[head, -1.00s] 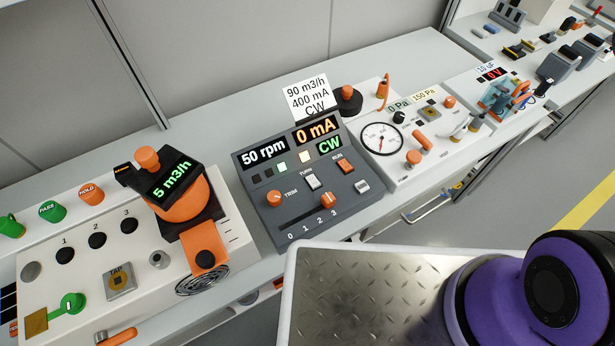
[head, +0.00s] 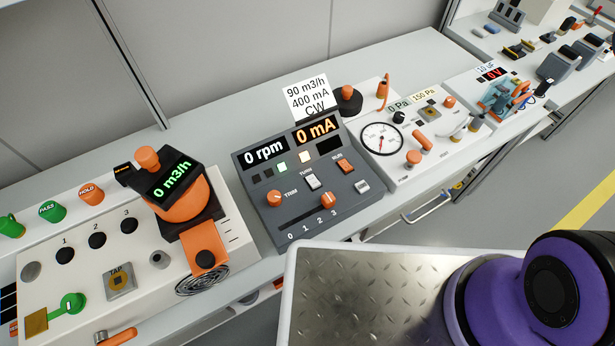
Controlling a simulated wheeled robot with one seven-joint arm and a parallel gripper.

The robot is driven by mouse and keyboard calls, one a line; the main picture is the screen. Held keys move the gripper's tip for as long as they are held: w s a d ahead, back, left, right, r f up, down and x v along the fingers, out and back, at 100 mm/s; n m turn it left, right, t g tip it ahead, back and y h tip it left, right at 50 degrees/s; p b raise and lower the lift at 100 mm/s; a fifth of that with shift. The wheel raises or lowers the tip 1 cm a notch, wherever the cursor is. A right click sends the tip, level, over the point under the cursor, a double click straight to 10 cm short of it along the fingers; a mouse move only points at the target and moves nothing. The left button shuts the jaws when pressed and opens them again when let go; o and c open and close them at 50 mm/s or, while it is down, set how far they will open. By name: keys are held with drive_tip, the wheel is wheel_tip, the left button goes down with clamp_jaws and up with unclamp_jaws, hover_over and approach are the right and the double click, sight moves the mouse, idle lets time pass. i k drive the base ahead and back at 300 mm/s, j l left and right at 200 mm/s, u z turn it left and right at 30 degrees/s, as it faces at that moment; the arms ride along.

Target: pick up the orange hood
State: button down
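On the white panel at the left stands an orange rounded housing (head: 185,205) with a black display block (head: 166,180) reading "0 m3/h" and an orange knob on top. A flat orange piece (head: 203,243) with a dark round spot extends from its front, above a round grille (head: 202,281). I cannot tell for sure which of these orange parts is the hood. My gripper is not in view; only a purple part of my arm shows at the lower right, well apart from the orange parts.
A dark control box (head: 297,185) reads "0 rpm" and "0 mA", with a white card (head: 307,97) behind it. A gauge panel (head: 392,165) stands to its right. Green and orange caps (head: 91,192) stand at the left. The counter (head: 240,98) behind is clear.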

sight(172, 183)
drive_tip(key=u, duration=1.7)
